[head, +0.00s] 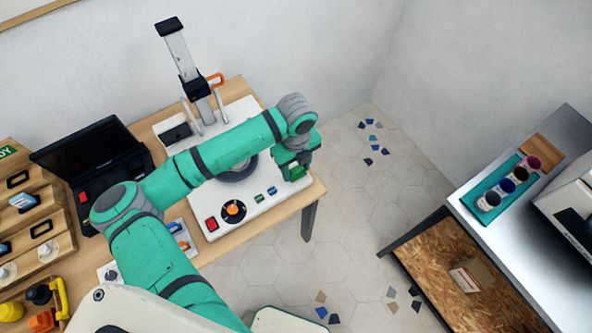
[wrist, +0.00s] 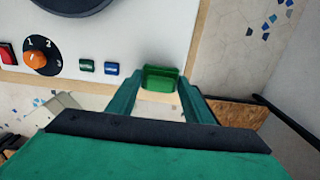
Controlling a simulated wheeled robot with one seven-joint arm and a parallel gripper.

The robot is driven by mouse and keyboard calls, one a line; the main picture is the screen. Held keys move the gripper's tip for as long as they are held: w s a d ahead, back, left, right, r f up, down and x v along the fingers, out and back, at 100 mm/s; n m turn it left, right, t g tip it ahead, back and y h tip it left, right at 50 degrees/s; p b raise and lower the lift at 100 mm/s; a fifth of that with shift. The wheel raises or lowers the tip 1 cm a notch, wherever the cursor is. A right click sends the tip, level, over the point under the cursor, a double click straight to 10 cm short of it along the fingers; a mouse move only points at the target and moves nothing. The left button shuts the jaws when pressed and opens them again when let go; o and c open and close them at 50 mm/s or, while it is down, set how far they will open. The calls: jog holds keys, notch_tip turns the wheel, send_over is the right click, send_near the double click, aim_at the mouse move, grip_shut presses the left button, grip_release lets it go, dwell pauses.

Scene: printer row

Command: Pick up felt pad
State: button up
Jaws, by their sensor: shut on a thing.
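The felt pad (wrist: 161,77) is a small bright green piece between the fingertips in the wrist view. In the head view it shows as a green patch (head: 296,173) under my gripper (head: 294,165). My gripper (wrist: 162,88) is shut on the pad, with one finger on each side of it. The pad is over the front right corner of the white machine (head: 262,204), near the wooden table's edge. I cannot tell whether the pad still touches the surface below.
The machine has an orange-centred dial (head: 233,210), a red switch (head: 211,224), two small buttons and an upright column (head: 184,60). An open black case (head: 98,160) stands left. A side table at right holds a teal mat (head: 478,203) with several cups. Tiled floor lies between.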

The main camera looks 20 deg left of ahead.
jog(key=s+d+r, duration=0.3)
jog(key=s+r, duration=0.8)
jog(key=s, duration=0.2)
jog(key=shift+s+d, duration=0.25)
jog(key=shift+d, duration=0.15)
